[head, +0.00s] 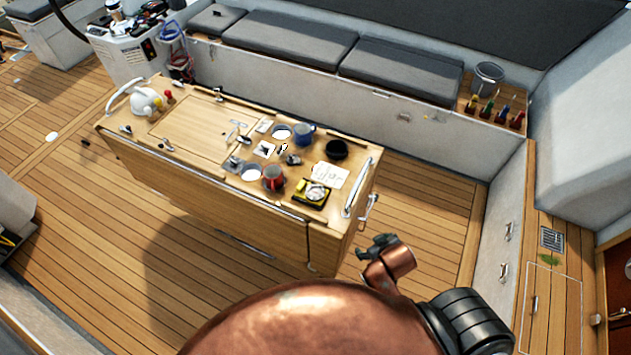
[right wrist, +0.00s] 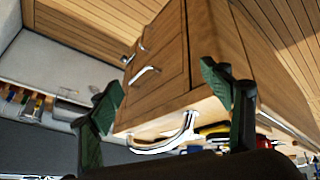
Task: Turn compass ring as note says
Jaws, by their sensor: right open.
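The compass (head: 316,193), with a yellow-and-black base and a pale round dial, lies on the near right part of the wooden cockpit table. The note (head: 330,175), a white sheet with writing too small to read, lies just behind it. My right gripper (head: 376,245) is off the table's right end, apart from the compass. In the right wrist view my right gripper (right wrist: 163,90) has its green fingers wide apart with nothing held. A yellow edge, perhaps the compass, shows beyond the table end there. My left gripper is not in view.
The cockpit table (head: 185,125) also holds a red mug (head: 273,178), a blue mug (head: 304,134), a black bowl (head: 337,149) and a white kettle-like item (head: 145,101). A metal rail (head: 357,188) lines its right end. Grey cushioned benches (head: 290,42) stand behind; the deck right is clear.

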